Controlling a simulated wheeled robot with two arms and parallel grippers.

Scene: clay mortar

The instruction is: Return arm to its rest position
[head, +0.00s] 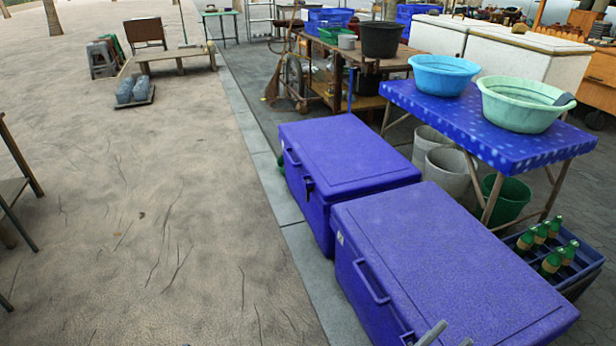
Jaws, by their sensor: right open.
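Only the tips of my right gripper (447,336) show, at the bottom edge of the head view. The two grey fingertips stand apart with nothing seen between them. They appear over the front part of the nearer blue cooler box (450,265); I cannot tell how far above or in front of it they are. The rest of my right arm is out of frame. My left gripper and left arm are not in view. No clay mortar can be made out.
A second blue cooler (345,155) stands behind the first. A blue-topped table (455,118) holds a blue basin (443,74) and a green basin (520,108). A crate (590,258) of green bottles (551,262) sits at right.

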